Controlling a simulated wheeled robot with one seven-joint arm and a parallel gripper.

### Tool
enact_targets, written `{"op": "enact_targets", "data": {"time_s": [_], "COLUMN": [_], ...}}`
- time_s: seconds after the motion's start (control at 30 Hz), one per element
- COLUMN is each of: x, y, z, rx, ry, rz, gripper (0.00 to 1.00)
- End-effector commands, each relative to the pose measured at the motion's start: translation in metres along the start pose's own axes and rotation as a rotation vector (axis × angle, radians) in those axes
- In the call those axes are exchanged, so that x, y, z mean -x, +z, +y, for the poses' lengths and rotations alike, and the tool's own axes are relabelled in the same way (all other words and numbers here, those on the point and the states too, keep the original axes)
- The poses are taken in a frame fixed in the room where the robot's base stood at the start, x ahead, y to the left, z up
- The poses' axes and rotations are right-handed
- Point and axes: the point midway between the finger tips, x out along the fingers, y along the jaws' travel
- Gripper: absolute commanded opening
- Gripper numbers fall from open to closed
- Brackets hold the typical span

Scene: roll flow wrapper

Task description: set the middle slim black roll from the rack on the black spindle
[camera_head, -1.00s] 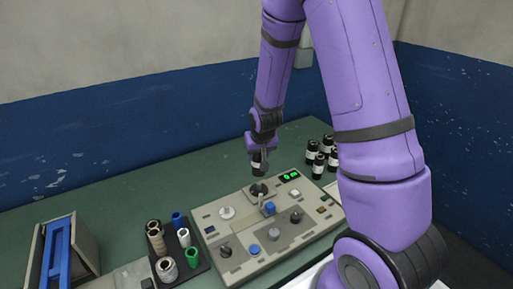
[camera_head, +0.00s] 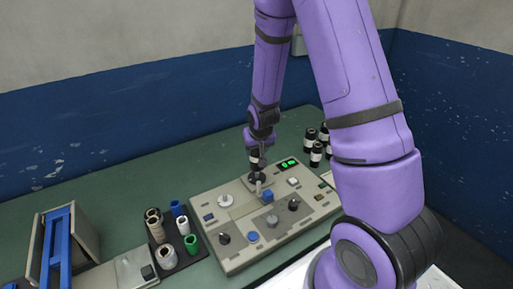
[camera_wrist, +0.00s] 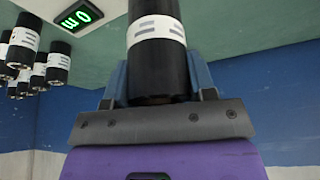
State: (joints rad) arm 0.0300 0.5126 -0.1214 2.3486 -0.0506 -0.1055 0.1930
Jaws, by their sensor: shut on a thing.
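My gripper (camera_head: 257,151) is shut on a slim black roll (camera_head: 256,162) with a white label band. In the wrist view the roll (camera_wrist: 157,48) stands between the blue-grey fingers and fills the middle of the picture. In the head view the roll is low over the back of the beige machine panel (camera_head: 296,216), at the dark round spindle (camera_head: 258,178). The roll's lower end overlaps the spindle in this view, so I cannot tell whether it is on it or just above.
Several black rolls with white bands (camera_head: 316,152) stand right of the panel. A green display (camera_head: 288,163) is close to the spindle. Knobs and buttons cover the panel. A dark tray (camera_head: 198,248) with coloured and brown rolls stands at left, beside a blue-framed unit (camera_head: 57,245).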

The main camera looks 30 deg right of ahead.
Motion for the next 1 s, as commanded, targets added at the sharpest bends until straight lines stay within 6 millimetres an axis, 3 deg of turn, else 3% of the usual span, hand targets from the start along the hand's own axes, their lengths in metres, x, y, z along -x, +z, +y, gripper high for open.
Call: {"op": "enact_targets", "data": {"time_s": [1.0], "x": [-0.0075], "y": [0.0028], "z": [0.0000], "rx": [0.001], "ry": [0.000], "rz": [0.000], "gripper": [0.22]}}
